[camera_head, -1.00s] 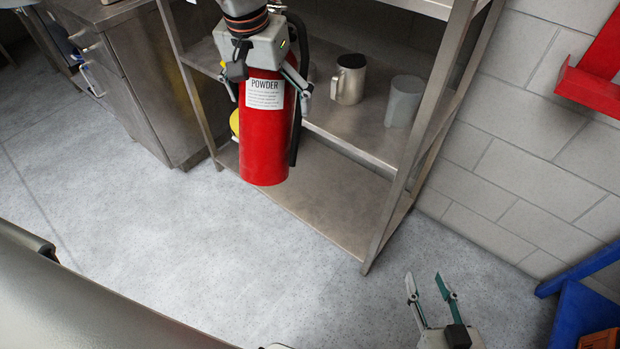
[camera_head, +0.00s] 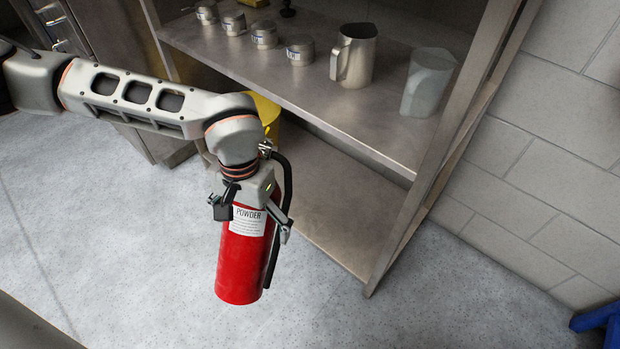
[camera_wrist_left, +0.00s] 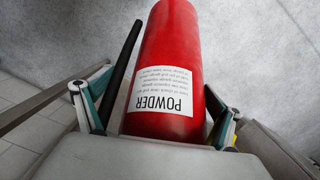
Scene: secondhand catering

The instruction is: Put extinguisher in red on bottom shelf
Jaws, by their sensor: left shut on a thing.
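The red fire extinguisher (camera_head: 240,270) with a white POWDER label hangs upright from my left gripper (camera_head: 247,204), in front of the shelf unit. My left gripper is shut around its upper body. In the left wrist view the extinguisher (camera_wrist_left: 172,60) lies between both fingers, with its black hose beside it. The bottom shelf (camera_head: 335,215) is behind and to the right of the extinguisher, and its visible part is bare. My left arm hides part of the unit's left side. My right gripper is out of view.
The shelf above holds a metal pitcher (camera_head: 354,56), a grey jug (camera_head: 428,82) and several small tins (camera_head: 264,35). A yellow container (camera_head: 266,112) stands at the left behind my arm. A metal post (camera_head: 440,150) bounds the right side. A blue object (camera_head: 597,320) is at lower right.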

